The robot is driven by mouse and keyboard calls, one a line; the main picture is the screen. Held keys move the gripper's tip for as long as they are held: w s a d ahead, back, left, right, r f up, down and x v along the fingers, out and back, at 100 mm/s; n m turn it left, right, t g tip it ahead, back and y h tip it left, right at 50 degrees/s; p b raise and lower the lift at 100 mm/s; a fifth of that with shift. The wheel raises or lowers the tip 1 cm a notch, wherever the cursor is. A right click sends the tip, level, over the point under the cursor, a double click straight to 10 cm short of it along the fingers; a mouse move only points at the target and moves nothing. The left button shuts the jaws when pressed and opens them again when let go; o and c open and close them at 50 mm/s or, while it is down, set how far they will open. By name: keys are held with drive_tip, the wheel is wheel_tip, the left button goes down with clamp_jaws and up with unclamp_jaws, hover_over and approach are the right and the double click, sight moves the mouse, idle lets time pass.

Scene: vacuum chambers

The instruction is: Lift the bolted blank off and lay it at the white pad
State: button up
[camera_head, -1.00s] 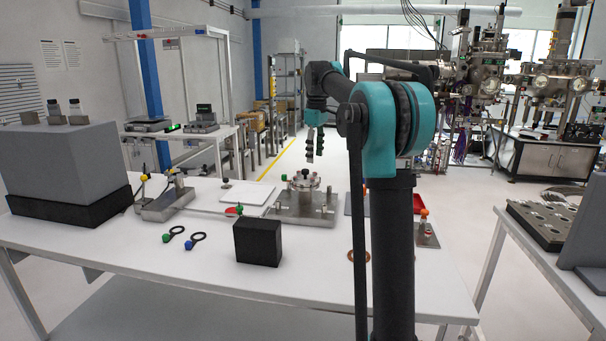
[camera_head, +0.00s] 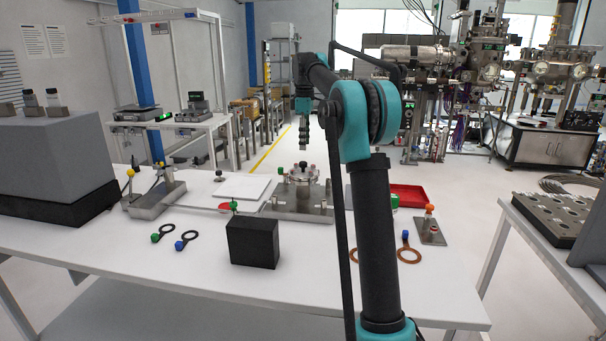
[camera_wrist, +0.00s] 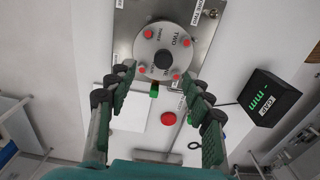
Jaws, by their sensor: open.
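The bolted blank (camera_head: 301,174) is a round silver disc with a dark central knob, on a metal base plate (camera_head: 318,207) on the table. In the wrist view the blank (camera_wrist: 146,47) faces me, with several red-topped bolts around its dark knob. The white pad (camera_head: 243,187) lies flat just left of the base plate; a white patch (camera_wrist: 130,115) between my fingers in the wrist view may be the same pad. My gripper (camera_head: 303,142) hangs above and behind the blank, apart from it. In the wrist view my gripper (camera_wrist: 157,84) has its fingers wide apart with nothing between them.
A black block (camera_head: 253,242) stands at the table's front. Two handled rings (camera_head: 187,240) lie left of it. A large grey box (camera_head: 55,160) fills the left end.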

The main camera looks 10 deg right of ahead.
sight(303, 162)
wheel_tip(303, 162, down, 3)
drive_tip(key=shift+f, duration=0.15)
drive_tip(key=shift+s+a+f, duration=0.15)
drive_tip(key=shift+f, duration=1.25)
drive_tip(key=shift+s+a+f, duration=0.1)
drive_tip(key=shift+f, duration=1.25)
clamp_jaws()
